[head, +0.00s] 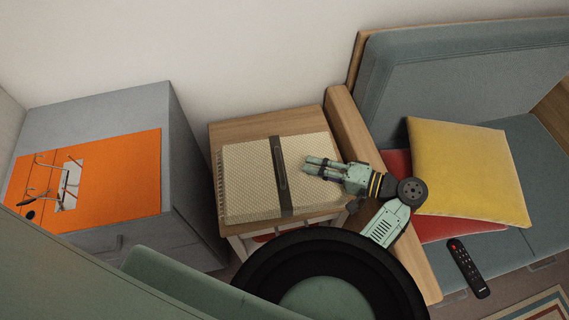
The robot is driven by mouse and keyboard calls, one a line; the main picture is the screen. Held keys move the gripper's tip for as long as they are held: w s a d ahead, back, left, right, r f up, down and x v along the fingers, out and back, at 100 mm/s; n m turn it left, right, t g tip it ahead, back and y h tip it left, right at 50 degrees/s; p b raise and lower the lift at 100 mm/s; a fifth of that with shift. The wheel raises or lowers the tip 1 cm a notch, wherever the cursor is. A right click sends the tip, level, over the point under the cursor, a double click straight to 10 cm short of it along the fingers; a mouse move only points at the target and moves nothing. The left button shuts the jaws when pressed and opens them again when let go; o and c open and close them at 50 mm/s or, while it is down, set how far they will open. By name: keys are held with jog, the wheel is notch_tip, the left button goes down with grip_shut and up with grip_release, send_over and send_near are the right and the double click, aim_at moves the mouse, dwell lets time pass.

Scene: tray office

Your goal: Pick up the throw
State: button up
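The throw looks to be the folded cream, textured cloth (245,182) with a fringed left edge and a dark band across it. It lies flat on a small wooden side table (262,126) in the head view. My gripper (308,166) is above the right part of the throw, just right of the band, with its fingers pointing left. I cannot tell whether it touches the cloth, and the finger gap is too small to read. My gripper hides a little of the throw's right side, and my own body cuts across the view below.
A sofa with a wooden armrest (372,150) stands close on the right, holding a yellow cushion (465,170), a red cushion (440,228) and a black remote (467,266). A grey cabinet (110,112) with an orange sheet (125,180) stands left. A wall is behind.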

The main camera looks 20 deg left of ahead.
aim_at(280, 164)
jog(key=shift+s+a+f+g+b, duration=0.3)
jog(key=shift+s+f+b, duration=0.35)
jog(key=shift+b, duration=0.2)
jog(key=a+b, duration=0.1)
jog(key=a, duration=0.1)
jog(key=shift+a+f, duration=0.1)
jog(key=shift+a, duration=0.2)
jog(key=a, duration=0.2)
jog(key=a+b, duration=0.1)
jog(key=a, duration=0.1)
jog(key=a+f+b, duration=0.1)
jog(key=a, duration=0.1)
jog(key=shift+w+a, duration=0.1)
jog(key=shift+w, duration=0.1)
jog(key=shift+a+r, duration=0.1)
grip_shut()
